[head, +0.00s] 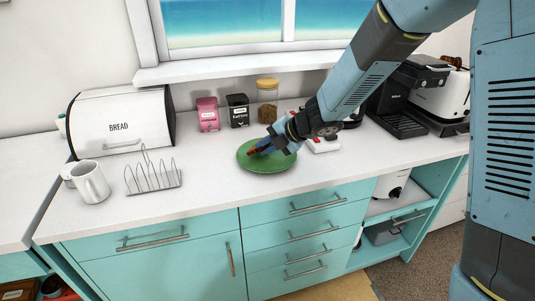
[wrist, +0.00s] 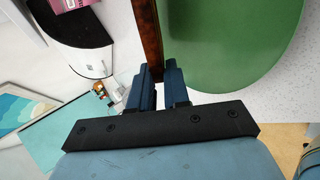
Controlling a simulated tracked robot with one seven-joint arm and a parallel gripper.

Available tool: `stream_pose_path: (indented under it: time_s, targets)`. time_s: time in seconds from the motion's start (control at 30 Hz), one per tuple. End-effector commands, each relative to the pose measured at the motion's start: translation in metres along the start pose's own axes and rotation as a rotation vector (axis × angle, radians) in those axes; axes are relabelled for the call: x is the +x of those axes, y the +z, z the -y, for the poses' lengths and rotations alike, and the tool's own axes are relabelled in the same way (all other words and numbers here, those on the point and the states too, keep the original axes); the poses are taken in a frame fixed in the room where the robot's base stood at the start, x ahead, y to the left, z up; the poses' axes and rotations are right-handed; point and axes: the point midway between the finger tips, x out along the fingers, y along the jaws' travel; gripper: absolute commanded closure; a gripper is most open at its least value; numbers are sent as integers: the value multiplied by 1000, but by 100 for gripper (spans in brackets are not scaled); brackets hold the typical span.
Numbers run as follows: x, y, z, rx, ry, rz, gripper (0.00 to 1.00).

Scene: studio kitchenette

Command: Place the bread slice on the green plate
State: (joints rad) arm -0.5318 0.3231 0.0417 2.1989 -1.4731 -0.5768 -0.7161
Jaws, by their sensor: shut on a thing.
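The green plate (head: 268,165) lies on the white counter, with its near rim and left side showing in the head view. It also fills the upper right of the wrist view (wrist: 235,40). My gripper (head: 262,148) is over the plate in the head view. In the wrist view my gripper (wrist: 155,78) is shut on the bread slice (wrist: 150,35), a thin brown edge standing between the fingers and reaching past the top of the picture. The slice looks close beside the plate's edge there; I cannot tell if they touch. In the head view the slice is mostly hidden by my gripper.
A wire toast rack (head: 153,178) and white mugs (head: 91,183) stand left of the plate, with a bread bin (head: 122,122) behind. Pink (head: 208,115) and black (head: 238,113) tins and a glass jar (head: 267,100) line the back. A coffee machine (head: 405,105) stands right.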

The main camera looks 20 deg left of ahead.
Motion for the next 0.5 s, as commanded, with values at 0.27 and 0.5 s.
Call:
stream_pose_path:
  time_s: [0.27, 0.5]
  targets:
    - [6, 0, 7, 0, 0, 0, 100]
    - [6, 0, 8, 0, 0, 0, 83]
